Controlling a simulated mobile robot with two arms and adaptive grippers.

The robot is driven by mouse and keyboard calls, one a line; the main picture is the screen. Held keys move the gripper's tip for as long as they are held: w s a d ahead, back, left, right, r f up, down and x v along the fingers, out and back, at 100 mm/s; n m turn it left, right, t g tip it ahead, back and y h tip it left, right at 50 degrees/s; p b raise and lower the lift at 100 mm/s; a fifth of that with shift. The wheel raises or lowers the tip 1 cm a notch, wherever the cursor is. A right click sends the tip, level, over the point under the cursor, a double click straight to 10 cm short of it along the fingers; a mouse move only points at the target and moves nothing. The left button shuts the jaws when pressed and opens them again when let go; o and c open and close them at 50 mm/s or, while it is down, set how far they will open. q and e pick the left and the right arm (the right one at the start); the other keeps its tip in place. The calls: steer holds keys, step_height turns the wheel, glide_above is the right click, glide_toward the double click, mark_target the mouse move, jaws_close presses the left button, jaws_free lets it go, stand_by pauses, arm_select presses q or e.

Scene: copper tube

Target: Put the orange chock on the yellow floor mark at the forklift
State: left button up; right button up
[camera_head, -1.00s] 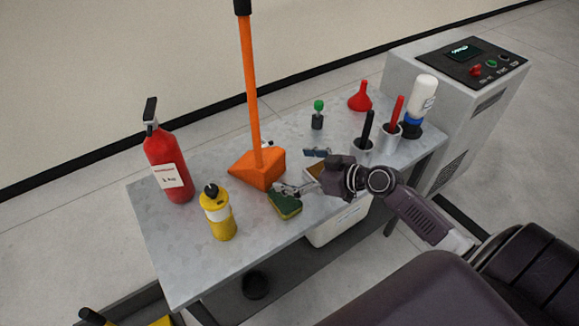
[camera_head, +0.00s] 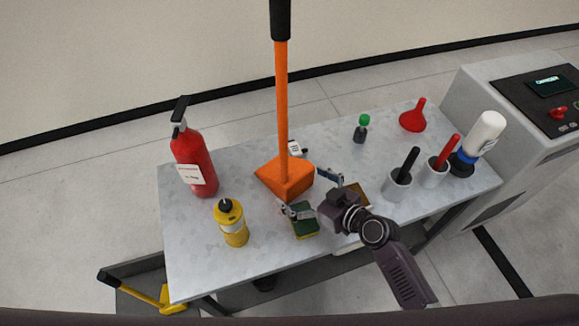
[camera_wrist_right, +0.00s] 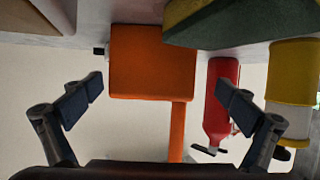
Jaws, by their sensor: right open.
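The orange chock (camera_head: 286,178) with its long upright orange handle (camera_head: 282,110) and black grip stands on the metal table. In the right wrist view the chock (camera_wrist_right: 152,62) shows upside down between the fingers and beyond them. My right gripper (camera_head: 314,193) is open and close in front of the chock, with one finger toward each side; I see no contact. It shows from close up in the right wrist view (camera_wrist_right: 157,95). My left gripper is not in view. Neither the forklift nor the yellow floor mark can be made out.
A green and yellow sponge (camera_head: 304,219) lies close by the gripper. A yellow canister (camera_head: 232,223) and a red extinguisher (camera_head: 194,160) stand left of the chock. A green-topped item (camera_head: 361,128), red funnel (camera_head: 413,116), pots and a white bottle (camera_head: 483,137) stand to the right on the table (camera_head: 200,268).

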mark_target(292, 174)
steer(key=shift+w+a+f+p, duration=0.15)
steer(key=shift+w+a+p, duration=0.05)
steer(key=shift+w, duration=0.35)
steer(key=shift+w+a+f+p, duration=0.1)
steer(key=shift+w+a+p, duration=0.05)
steer(key=shift+w, duration=0.35)
steer(key=x, duration=0.2)
steer(key=shift+w+a+f, duration=0.1)
steer(key=shift+w+f, duration=0.2)
steer(key=shift+c, duration=1.7)
steer(key=c, duration=1.8)
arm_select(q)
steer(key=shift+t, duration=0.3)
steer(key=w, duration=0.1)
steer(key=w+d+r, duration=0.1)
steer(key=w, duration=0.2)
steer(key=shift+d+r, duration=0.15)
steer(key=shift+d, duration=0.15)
arm_select(e)
steer(key=shift+w+r, duration=0.2)
steer(key=shift+r, duration=0.2)
steer(key=shift+c, duration=0.2)
